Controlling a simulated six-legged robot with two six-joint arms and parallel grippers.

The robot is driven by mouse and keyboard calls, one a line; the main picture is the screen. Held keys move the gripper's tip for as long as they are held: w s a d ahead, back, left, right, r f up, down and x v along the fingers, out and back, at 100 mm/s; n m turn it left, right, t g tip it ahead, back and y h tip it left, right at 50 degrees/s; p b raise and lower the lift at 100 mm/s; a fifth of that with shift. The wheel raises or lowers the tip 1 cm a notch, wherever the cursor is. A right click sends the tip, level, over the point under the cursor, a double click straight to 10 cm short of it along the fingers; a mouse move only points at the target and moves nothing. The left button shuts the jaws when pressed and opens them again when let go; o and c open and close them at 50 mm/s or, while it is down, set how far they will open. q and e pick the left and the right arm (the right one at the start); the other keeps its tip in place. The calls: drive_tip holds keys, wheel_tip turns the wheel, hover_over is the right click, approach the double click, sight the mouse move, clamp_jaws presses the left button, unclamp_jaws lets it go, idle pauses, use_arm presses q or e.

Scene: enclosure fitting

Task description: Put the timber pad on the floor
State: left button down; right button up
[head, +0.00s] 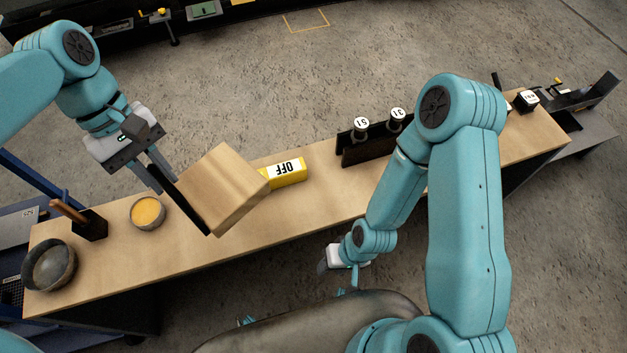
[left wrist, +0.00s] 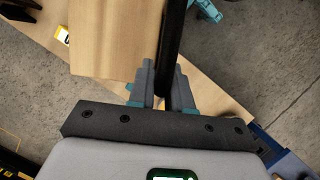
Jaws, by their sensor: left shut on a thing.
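The timber pad (head: 222,184) is a pale wooden block with a black layer along one side. My left gripper (head: 160,178) is shut on its black edge and holds the pad tilted over the workbench. In the left wrist view, the fingers (left wrist: 166,88) clasp the black strip, with the wooden face (left wrist: 112,40) to its left. The pad hides part of the bench, and whether it touches the bench cannot be told. My right gripper (head: 328,260) is low at the bench's near side; its fingers are too small to read. The grey concrete floor (head: 270,85) shows beyond the bench.
The workbench (head: 270,225) carries a yellow OFF block (head: 288,172), an orange-filled bowl (head: 147,212), a dark bowl (head: 50,266), a dark holder (head: 90,224) and a black rack (head: 362,150). A yellow outline (head: 306,20) marks clear floor at the back.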

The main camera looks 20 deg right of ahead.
use_arm(q)
drive_tip(key=a+f+n+h+p, duration=0.1)
drive_tip(key=a+f+n+p, duration=0.2)
drive_tip(key=f, duration=1.7)
drive_tip(key=shift+t, duration=0.4)
drive_tip(key=shift+f, duration=0.2)
drive_tip(key=c, duration=1.1)
unclamp_jaws()
drive_tip(key=shift+s, duration=0.1)
drive_tip(key=shift+o, duration=0.2)
drive_tip(key=shift+r, duration=0.1)
